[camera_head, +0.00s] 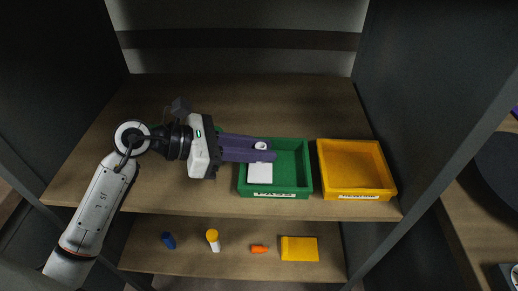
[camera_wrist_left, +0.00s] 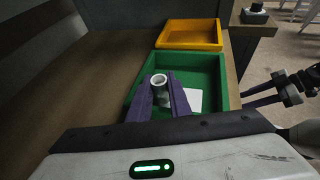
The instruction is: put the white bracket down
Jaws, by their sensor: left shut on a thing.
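My left gripper (camera_head: 262,150) reaches in from the left over the green tray (camera_head: 304,172). Its purple fingers are shut on the white bracket (camera_head: 261,146), whose round, hollow end stands up between the fingertips. In the left wrist view the white bracket (camera_wrist_left: 160,80) shows as a short upright tube between the fingers. A flat white piece (camera_head: 260,174) shows just below the fingers, inside the tray outline. I cannot tell whether it is part of the bracket or whether the bracket touches the tray floor. My right gripper (camera_wrist_left: 258,96) shows at the right of the left wrist view, away from the tray.
A yellow tray (camera_head: 355,168) stands right of the green one and looks empty. The shelf (camera_head: 150,190) is bare at left and behind. On the lower shelf are a blue piece (camera_head: 168,240), a yellow-capped bottle (camera_head: 213,240), an orange piece (camera_head: 259,249) and a yellow block (camera_head: 299,249).

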